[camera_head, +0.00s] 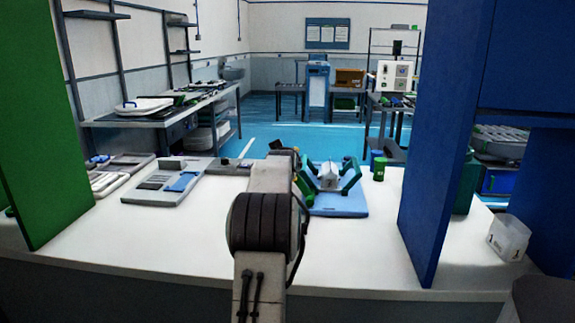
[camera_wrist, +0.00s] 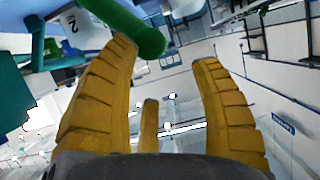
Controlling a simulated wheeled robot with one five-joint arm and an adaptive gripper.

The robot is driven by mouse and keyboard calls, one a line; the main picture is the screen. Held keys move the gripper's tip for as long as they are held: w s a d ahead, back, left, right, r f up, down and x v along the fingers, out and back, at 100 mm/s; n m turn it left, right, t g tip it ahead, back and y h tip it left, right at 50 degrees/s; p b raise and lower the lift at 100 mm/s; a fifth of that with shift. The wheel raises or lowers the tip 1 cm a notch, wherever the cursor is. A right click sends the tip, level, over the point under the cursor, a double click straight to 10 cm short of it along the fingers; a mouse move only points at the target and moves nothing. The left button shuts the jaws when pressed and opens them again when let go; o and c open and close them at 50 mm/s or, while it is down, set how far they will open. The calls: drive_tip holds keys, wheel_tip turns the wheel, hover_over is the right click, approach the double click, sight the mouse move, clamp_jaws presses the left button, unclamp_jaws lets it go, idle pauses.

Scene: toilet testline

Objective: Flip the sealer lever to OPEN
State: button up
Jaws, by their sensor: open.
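The sealer is a light blue base (camera_head: 340,207) with dark green angled arms (camera_head: 351,176) and a pale block (camera_head: 328,178) between them. It stands on the white bench, just right of my arm. In the wrist view a green rounded bar (camera_wrist: 130,24), which looks like the lever handle, lies at the tip of the left finger. I cannot tell whether they touch. The pale block, marked 2, also shows there (camera_wrist: 76,31).
On the white bench (camera_head: 180,250), a grey device (camera_head: 165,183) and trays stand left. A green cup (camera_head: 379,169) stands right of the sealer. The front bench is bare.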

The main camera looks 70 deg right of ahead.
idle(0.3)
drive_tip(key=v, duration=1.2)
drive_tip(key=shift+r, duration=0.1)
idle(0.6)
